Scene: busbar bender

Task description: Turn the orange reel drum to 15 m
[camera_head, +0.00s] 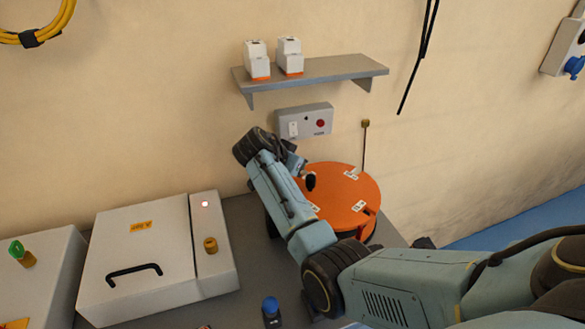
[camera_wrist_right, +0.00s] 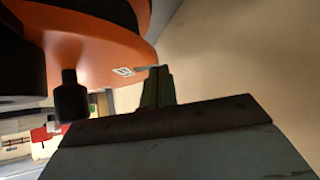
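The orange reel drum (camera_head: 345,190) lies flat on the grey bench near the wall, with small white labels around its top. A black knob (camera_head: 310,182) stands up on its left part. A thin post with a brass cap (camera_head: 365,124) rises behind the drum. My right arm reaches over the drum's left side, and the right gripper (camera_head: 294,161) is near the knob, partly hidden by the wrist. In the right wrist view the drum's orange surface (camera_wrist_right: 95,45) fills the upper left, with a black knob (camera_wrist_right: 70,97) and one gripper finger. The label writing is unreadable. My left gripper is out of view.
A white box with a black handle (camera_head: 135,270) and a brass knob (camera_head: 210,245) stands left of the drum. A wall shelf (camera_head: 325,70) holds two white-and-orange devices above a grey switch box (camera_head: 305,121). A blue-topped knob (camera_head: 270,306) is at the front.

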